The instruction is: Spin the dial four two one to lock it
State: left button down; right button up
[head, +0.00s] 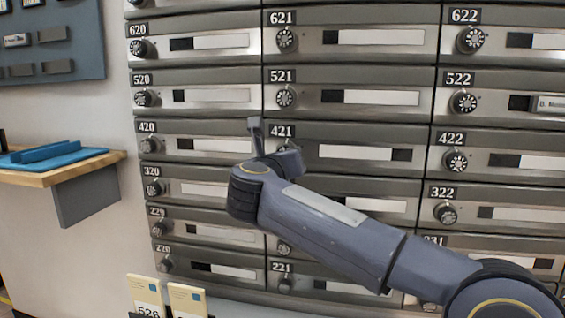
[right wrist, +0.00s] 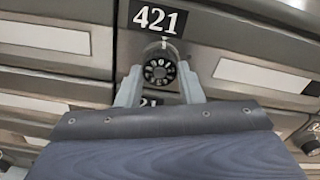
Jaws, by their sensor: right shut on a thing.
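The dial of box 421 (right wrist: 160,71) is a black round knob with white marks, just below the 421 label (right wrist: 157,18) in the right wrist view. My right gripper (right wrist: 160,78) is shut on this dial, one finger on each side of it. In the head view the 421 label (head: 282,132) shows above my right arm, and my right wrist and gripper (head: 270,150) mostly hide the dial. The door of box 421 (head: 340,137) looks closed. My left gripper is not in view.
Rows of closed metal mailboxes surround box 421, with dials such as 521 (head: 285,98) above and 422 (head: 456,161) to the right. A wooden shelf (head: 75,170) with a blue tray (head: 50,152) juts out at left. Two cream cards (head: 146,290) stand at the bottom.

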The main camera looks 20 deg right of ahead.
dwell(0.5)
jog(key=o, duration=1)
jog(key=p+v, duration=0.1)
jog(key=v, duration=0.7)
jog(key=shift+w+d, duration=0.1)
